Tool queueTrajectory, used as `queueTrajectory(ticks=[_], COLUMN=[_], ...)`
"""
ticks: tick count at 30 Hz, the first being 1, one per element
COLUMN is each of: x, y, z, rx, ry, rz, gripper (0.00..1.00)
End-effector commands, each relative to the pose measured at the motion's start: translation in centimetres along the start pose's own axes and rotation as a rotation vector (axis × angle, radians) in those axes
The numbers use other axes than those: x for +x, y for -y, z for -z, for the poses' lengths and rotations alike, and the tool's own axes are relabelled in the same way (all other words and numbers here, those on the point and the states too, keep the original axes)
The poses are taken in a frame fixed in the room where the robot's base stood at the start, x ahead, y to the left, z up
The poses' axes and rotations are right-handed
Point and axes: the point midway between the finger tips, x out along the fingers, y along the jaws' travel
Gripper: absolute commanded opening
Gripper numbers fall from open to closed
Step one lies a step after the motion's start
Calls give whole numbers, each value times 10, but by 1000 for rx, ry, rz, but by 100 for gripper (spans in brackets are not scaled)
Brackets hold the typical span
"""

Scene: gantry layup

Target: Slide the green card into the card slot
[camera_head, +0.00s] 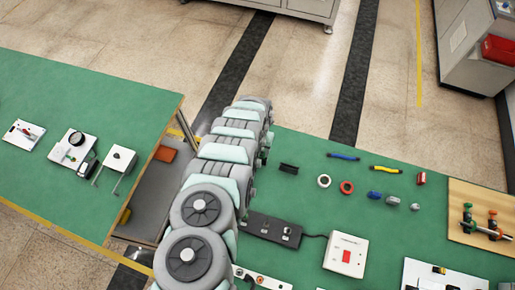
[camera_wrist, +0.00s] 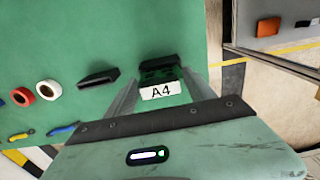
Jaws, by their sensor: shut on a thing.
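My gripper (camera_wrist: 160,94) shows in the wrist view with its two grey fingers on either side of the green card (camera_wrist: 161,91), which has a white label reading A4. The gripper is shut on the card. A dark block (camera_wrist: 158,62) is just beyond the card; I cannot tell whether they touch. A small black block (camera_wrist: 98,78), which looks like the card slot, lies on the green table to the left of the card, apart from it. It also shows in the head view (camera_head: 288,168). My arm hides the gripper and card there.
White (camera_head: 324,181) and red (camera_head: 346,187) rings lie right of the black block. A black power strip (camera_head: 272,229) and a white switch box (camera_head: 346,255) are nearer. A gap separates this table from the left table (camera_head: 70,95). The green surface around the black block is clear.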

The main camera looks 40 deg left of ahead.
Motion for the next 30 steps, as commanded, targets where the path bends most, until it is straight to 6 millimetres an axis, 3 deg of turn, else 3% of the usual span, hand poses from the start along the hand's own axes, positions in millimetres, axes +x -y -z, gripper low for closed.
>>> queueTrajectory(ticks=[30], x=[28], y=[-1], z=[-2], rx=[1], ry=[4], rz=[-1], gripper=[11])
